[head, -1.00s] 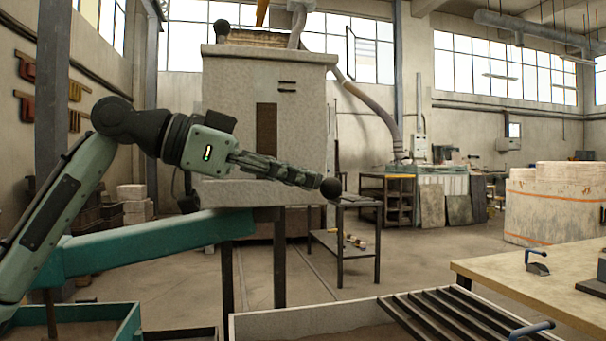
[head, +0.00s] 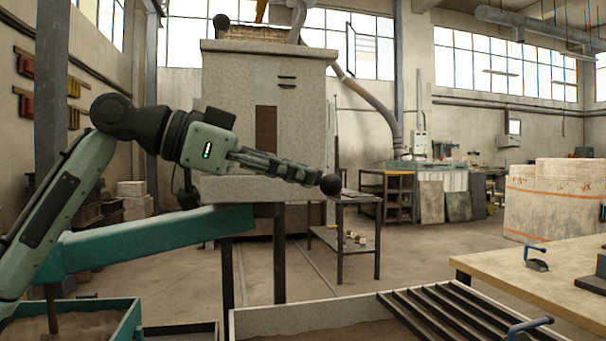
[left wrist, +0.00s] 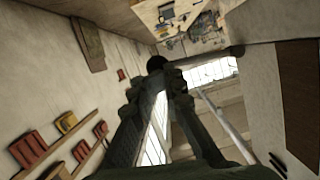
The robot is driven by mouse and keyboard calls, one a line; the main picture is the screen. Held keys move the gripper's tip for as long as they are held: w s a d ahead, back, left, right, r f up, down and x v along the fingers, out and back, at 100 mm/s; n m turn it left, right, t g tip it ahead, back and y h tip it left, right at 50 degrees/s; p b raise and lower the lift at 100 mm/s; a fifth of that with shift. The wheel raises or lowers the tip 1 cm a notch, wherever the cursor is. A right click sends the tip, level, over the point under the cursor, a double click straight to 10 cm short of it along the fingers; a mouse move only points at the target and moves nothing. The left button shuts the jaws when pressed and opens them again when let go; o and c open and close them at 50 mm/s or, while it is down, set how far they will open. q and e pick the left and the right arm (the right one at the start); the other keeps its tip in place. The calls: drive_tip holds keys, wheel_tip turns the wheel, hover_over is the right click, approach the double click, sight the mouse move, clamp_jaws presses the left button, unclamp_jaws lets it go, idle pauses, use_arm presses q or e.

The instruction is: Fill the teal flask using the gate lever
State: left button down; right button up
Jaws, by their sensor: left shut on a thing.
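My left gripper (head: 318,181) is in front of the pale furnace-like cabinet, with its fingers closed on a black ball knob (head: 331,184). The knob also shows at the fingertips in the left wrist view (left wrist: 155,64). It looks like the end of the gate lever, but the lever's shaft cannot be made out. The teal flask (head: 131,322) appears to be the open teal-walled box at the lower left, cut off by the frame, with brown sand-like material inside. A teal trough (head: 150,235) slopes down from the cabinet toward the left, partly behind my arm. My right gripper is not in view.
The pale cabinet (head: 225,110) stands behind my left gripper. A grey-walled bin (head: 300,318) with a dark slatted grate (head: 440,312) fills the lower middle. A wooden table (head: 520,270) is at right. Open floor lies beyond the bin.

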use_arm(q)
drive_tip(key=shift+d+f, duration=0.1)
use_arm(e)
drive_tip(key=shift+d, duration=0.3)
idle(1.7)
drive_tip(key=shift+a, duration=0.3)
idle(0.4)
use_arm(q)
drive_tip(key=shift+s, duration=0.1)
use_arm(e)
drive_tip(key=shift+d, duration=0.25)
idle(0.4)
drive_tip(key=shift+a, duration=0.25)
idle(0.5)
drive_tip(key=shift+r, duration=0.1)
